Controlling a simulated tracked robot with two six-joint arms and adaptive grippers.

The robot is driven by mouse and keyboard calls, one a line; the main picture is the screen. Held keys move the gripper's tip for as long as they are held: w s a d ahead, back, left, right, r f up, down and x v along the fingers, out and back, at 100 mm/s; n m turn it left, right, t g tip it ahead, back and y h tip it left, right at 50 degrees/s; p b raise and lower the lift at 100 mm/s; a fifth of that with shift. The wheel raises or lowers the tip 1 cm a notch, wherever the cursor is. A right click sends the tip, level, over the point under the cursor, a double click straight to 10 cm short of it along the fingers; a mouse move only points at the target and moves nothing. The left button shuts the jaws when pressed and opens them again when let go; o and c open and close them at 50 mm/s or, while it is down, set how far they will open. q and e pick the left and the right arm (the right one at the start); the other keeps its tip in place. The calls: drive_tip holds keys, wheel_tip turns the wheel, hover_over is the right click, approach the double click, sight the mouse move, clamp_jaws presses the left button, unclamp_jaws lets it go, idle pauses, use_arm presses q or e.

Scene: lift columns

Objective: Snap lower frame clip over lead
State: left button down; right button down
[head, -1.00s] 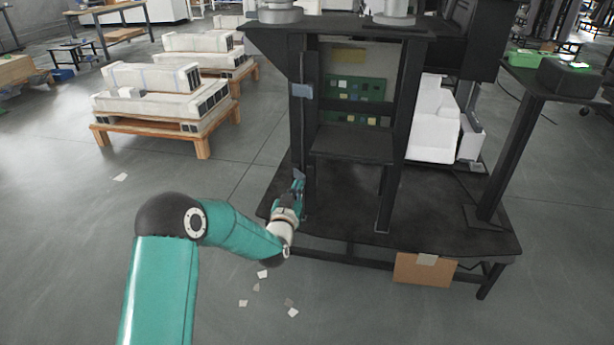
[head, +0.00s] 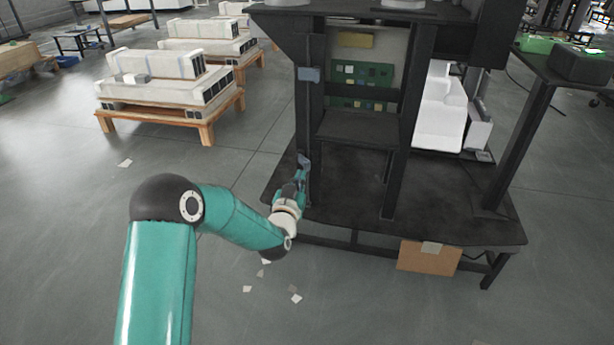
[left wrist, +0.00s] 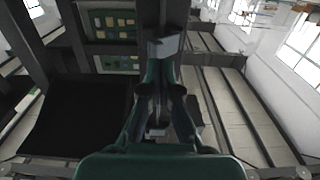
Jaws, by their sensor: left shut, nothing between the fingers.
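The lower frame clip (head: 304,160) is a small grey piece low on the left black post of the stand. It also shows in the left wrist view as a pale grey block (left wrist: 165,47) against the dark post. My left gripper (head: 302,175) is shut and empty, with its tips at or just below this clip. In the left wrist view its dark fingers (left wrist: 160,75) point up at the clip; I cannot tell whether they touch it. I cannot make out the lead, nor whether the clip is closed. My right gripper is not in view.
A second grey clip (head: 309,74) sits higher on the same post. A green circuit board (head: 362,75) is inside the black stand (head: 345,200). A cardboard box (head: 429,257) is at the stand's front edge.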

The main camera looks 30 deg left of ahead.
use_arm(q)
drive_tip(key=b+v, duration=0.1)
drive_tip(key=v, duration=0.3)
drive_tip(key=shift+s, duration=0.1)
idle(0.6)
